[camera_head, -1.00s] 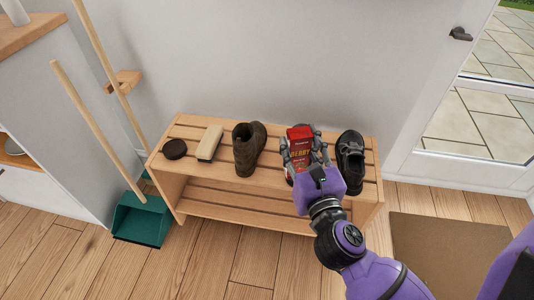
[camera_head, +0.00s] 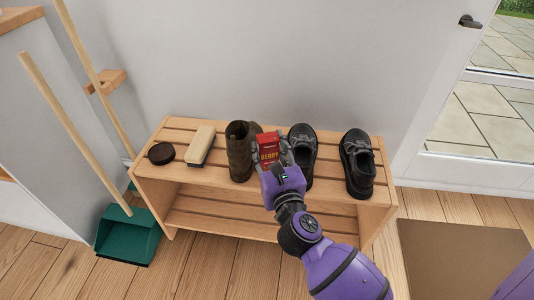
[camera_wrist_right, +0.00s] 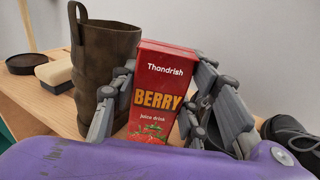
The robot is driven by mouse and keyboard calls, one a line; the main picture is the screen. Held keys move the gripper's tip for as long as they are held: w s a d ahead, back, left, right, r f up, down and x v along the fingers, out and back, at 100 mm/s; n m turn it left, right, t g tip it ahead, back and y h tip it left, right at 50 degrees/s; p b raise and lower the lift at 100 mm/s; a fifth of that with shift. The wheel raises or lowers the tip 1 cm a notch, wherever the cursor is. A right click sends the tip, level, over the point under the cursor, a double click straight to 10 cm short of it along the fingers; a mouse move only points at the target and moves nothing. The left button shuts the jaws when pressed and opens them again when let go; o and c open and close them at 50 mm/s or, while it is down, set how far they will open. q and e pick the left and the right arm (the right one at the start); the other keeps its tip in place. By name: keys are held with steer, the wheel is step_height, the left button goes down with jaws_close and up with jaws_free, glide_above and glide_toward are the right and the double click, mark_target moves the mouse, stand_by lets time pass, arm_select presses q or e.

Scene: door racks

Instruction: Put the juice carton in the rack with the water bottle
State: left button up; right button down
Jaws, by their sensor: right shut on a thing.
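The red juice carton (camera_head: 269,147), marked "BERRY", is upright in my right gripper (camera_head: 270,160). The wrist view shows the carton (camera_wrist_right: 160,92) between the grey fingers of the right gripper (camera_wrist_right: 165,110), which are shut on it. No water bottle and no other rack for one show in these views. My left gripper is not in view.
The wooden shoe rack (camera_head: 222,218) also holds a dark round tin (camera_head: 161,153), a pale brush (camera_head: 200,143) and another black shoe (camera_head: 358,160). A green dustpan (camera_head: 128,236) stands at left. A brown mat (camera_head: 460,260) lies by the glazed door (camera_head: 490,120).

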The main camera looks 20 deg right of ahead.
steer(key=shift+r, duration=0.1)
steer(key=shift+f, duration=0.3)
steer(key=c, duration=1.3)
jaws_free()
